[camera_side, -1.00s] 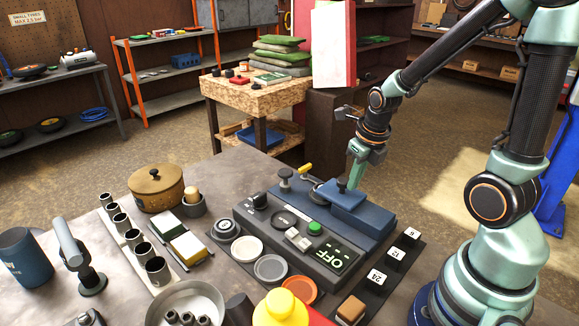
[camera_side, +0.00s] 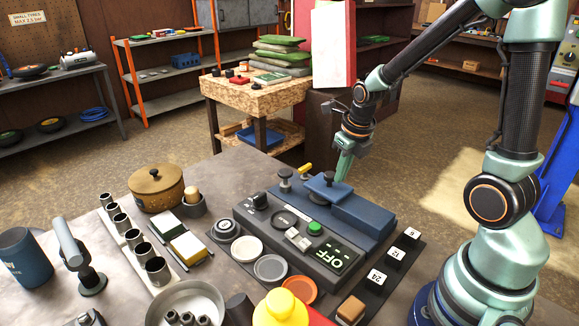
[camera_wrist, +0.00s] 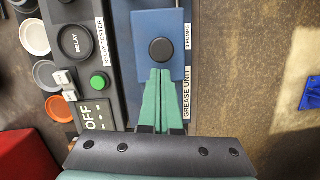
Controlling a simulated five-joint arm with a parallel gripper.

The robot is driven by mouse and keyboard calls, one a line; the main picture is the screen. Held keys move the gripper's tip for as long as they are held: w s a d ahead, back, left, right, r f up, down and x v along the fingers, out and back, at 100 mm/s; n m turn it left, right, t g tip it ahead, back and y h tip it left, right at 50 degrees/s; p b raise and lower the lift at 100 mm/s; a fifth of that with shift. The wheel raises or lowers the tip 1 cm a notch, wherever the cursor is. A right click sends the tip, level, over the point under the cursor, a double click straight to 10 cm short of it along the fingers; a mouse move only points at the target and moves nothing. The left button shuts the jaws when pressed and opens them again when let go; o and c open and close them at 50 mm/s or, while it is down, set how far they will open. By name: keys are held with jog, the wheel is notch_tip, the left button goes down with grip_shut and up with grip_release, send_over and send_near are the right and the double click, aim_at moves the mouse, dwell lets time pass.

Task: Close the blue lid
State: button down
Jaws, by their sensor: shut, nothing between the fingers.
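The blue lid (camera_side: 324,188) is a flat plate with a black knob (camera_side: 328,177), on the blue grease unit at the back of the bench. It lies toward the unit's left end, left of a raised blue block (camera_side: 363,213). The wrist view shows the lid (camera_wrist: 178,22) with its knob (camera_wrist: 161,50) near the top. My gripper (camera_wrist: 161,73) is shut and empty. Its green fingertips are at the knob's lower edge in that view; I cannot tell if they touch. In the side view my gripper (camera_side: 341,178) is behind the lid, its tips partly hidden.
The grey relay tester (camera_side: 272,232) with a green button (camera_side: 315,228) stands in front of the unit. A small yellow handle (camera_side: 305,168) is at the unit's back left. A brown pot (camera_side: 157,190) stands further left.

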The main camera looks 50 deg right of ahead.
jog(key=s, duration=0.3)
jog(key=shift+a+r, duration=0.15)
jog(key=shift+a, duration=0.05)
jog(key=d+v, duration=0.1)
jog(key=v, duration=0.9)
jog(key=a+r+m+t, duration=0.1)
jog(key=a+m, duration=0.4)
jog(key=m, duration=1.2)
jog(key=s+a+r+m+t, duration=0.1)
jog(key=a+m, duration=0.4)
jog(key=m, duration=1.2)
jog(key=shift+s+a+r+t+y, duration=0.2)
jog(key=shift+r+t+y, duration=0.25)
jog(key=shift+r, duration=0.5)
